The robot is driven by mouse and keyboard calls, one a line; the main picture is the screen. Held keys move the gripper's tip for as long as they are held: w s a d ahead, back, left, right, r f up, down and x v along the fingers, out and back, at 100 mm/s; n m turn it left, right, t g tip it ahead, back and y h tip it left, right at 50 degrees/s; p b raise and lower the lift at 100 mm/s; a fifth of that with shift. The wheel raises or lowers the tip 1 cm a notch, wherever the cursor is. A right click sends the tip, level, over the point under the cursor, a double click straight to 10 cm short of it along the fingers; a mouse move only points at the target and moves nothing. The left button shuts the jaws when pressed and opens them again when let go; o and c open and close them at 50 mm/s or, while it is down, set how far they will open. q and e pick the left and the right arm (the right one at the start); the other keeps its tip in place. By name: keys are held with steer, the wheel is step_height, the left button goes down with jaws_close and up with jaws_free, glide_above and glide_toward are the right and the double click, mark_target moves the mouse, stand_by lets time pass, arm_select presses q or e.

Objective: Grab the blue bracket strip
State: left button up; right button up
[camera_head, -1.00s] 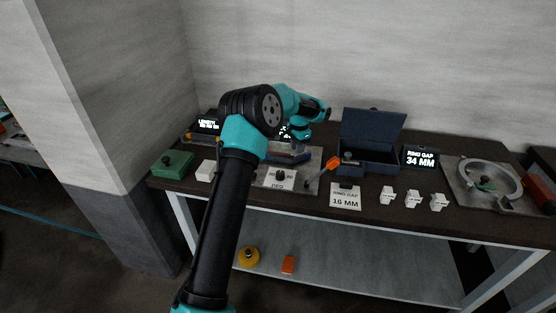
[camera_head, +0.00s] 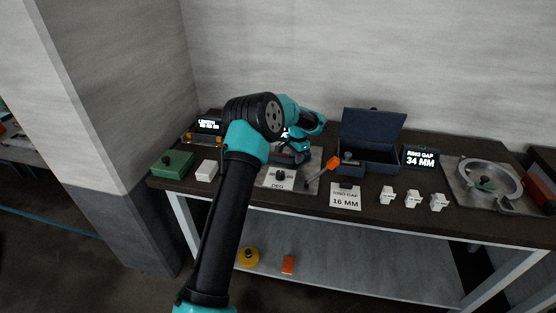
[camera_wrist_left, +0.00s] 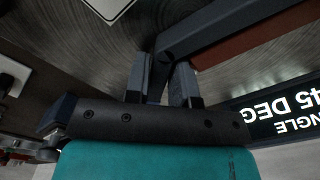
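In the head view, a blue piece (camera_head: 287,158) shows on the bender plate, partly hidden by my left arm. My left gripper (camera_wrist_left: 165,75) has its two fingers apart, close to the end of the strip. I cannot tell whether they touch it. In the head view the left gripper (camera_head: 292,147) is low over the bender and mostly hidden. My right gripper is not in view.
An open blue box (camera_head: 372,155) stands right of the bender, with an orange-handled lever (camera_head: 332,162) between. A green block (camera_head: 172,165) and a white block (camera_head: 206,171) lie left. White pieces (camera_head: 412,197) and a ring fixture (camera_head: 488,180) are on the right. An angle display (camera_wrist_left: 285,112) is near the gripper.

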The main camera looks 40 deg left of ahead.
arm_select(q)
jaws_close()
steer(key=shift+r, duration=0.2)
step_height(320, 180, up, 10)
steer(key=shift+f, duration=0.15)
stand_by(0.6)
